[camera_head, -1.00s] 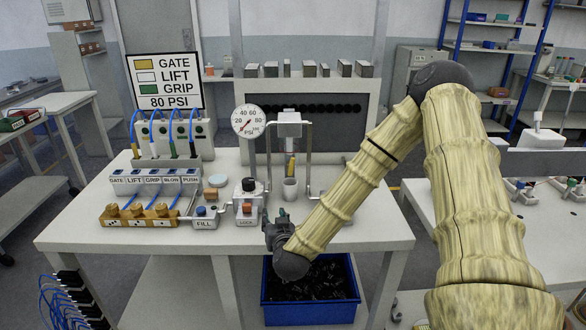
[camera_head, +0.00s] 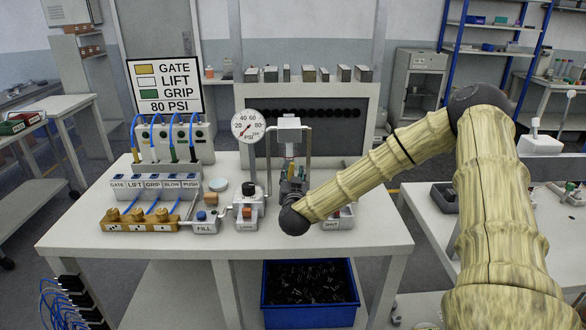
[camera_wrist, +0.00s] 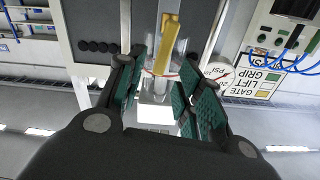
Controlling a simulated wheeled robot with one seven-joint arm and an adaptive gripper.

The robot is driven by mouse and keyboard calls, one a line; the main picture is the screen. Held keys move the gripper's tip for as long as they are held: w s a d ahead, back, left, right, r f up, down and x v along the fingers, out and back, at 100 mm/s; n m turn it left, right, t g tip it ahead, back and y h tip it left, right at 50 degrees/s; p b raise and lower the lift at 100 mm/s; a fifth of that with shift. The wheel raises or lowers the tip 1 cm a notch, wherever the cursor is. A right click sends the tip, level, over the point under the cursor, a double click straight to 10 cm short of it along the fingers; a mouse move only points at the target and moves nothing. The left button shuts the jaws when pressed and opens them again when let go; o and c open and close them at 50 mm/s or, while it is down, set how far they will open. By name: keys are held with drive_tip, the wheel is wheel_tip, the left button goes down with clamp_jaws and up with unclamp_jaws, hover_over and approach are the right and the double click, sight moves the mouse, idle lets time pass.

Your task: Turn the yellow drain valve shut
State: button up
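The yellow drain valve is a slim yellow lever (camera_wrist: 167,42), seen in the wrist view just beyond the fingertips, hanging on the stand under the white block (camera_head: 289,123). In the head view my gripper mostly hides it. My gripper (camera_head: 292,176) is raised above the bench in front of the stand. In the wrist view its two green-padded fingers (camera_wrist: 161,82) are spread apart with a gap between them. The lever lines up with that gap, but I cannot tell whether a finger touches it. The grey cup under the valve is hidden in the head view.
The pressure gauge (camera_head: 248,125) stands close left of the stand. The LOCK unit (camera_head: 247,205) and FILL button box (camera_head: 205,220) are on the bench at left. A box labelled SHUT (camera_head: 338,218) is right of my gripper. A blue bin (camera_head: 310,322) sits below.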

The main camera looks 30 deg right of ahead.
sight(292, 168)
drive_tip(key=shift+p+x, duration=0.3)
drive_tip(key=shift+x, duration=1.35)
drive_tip(key=shift+c, duration=0.2)
clamp_jaws()
